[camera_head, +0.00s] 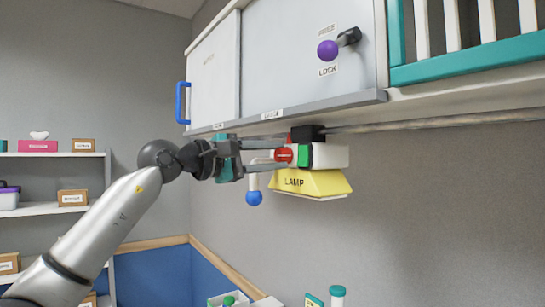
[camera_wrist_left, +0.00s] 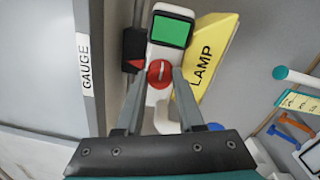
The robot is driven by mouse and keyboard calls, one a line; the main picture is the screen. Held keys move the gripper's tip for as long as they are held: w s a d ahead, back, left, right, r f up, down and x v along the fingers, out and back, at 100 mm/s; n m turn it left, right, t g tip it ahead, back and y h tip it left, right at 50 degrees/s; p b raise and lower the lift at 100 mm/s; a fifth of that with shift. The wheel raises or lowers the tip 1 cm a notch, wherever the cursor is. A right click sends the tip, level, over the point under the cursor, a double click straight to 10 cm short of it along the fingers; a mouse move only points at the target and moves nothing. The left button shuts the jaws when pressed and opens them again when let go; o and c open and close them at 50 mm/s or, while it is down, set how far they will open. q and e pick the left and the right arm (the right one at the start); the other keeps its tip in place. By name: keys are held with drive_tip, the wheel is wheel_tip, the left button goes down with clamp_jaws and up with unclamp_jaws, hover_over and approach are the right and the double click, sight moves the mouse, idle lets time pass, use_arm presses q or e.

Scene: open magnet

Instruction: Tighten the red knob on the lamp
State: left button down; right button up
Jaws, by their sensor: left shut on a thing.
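The lamp (camera_head: 311,183) hangs under the wall cabinet, with a yellow shade marked LAMP. Its round red knob (camera_head: 283,155) faces left, toward my left gripper (camera_head: 284,153). My left gripper is shut on the red knob, with one finger on either side of it. In the left wrist view the red knob (camera_wrist_left: 160,73) has a pale bar across its face and sits between the two fingertips. A green panel (camera_wrist_left: 171,31) is on the white lamp body beyond the knob. My right gripper is not in view.
A blue ball-ended lever (camera_head: 254,198) hangs just below my left fingers. The cabinet's lower edge (camera_head: 300,109) runs close above them. A purple lock knob (camera_head: 328,50) is on the cabinet door. Shelves with boxes (camera_head: 73,198) stand at the left. The wall right of the lamp is clear.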

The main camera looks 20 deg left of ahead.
use_arm(q)
drive_tip(key=c, duration=0.8)
unclamp_jaws()
drive_tip(key=b+v, duration=0.5)
drive_tip(key=v, duration=1)
drive_tip(key=shift+s, duration=0.15)
